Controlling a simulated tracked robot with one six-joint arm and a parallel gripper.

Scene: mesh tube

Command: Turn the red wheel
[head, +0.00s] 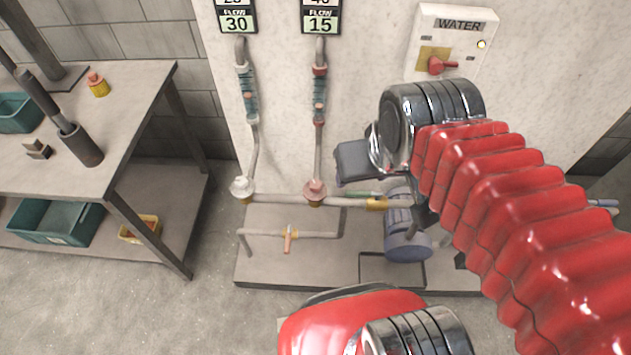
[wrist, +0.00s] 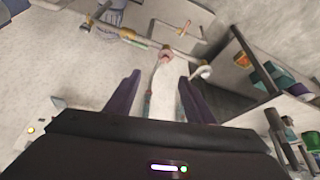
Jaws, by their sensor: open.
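The red wheel (head: 315,190) is a small faded-red handwheel at the foot of the right upright pipe, where it meets a horizontal pipe. In the wrist view the red wheel (wrist: 166,54) shows just beyond the gap between my fingers. My gripper (wrist: 159,78) is open, with a dark purple finger on each side and nothing held. The fingers look apart from the wheel; the exact distance is unclear. In the head view, my arm hides most of my gripper, and its fingertips cannot be made out.
A white wheel (head: 242,187) sits left of the red one on the same pipe. A small lever (head: 289,240) is on the lower pipe. A blue-grey pump (head: 405,235) stands right. A WATER switch (head: 437,65) is on the wall. A workbench (head: 110,130) stands left.

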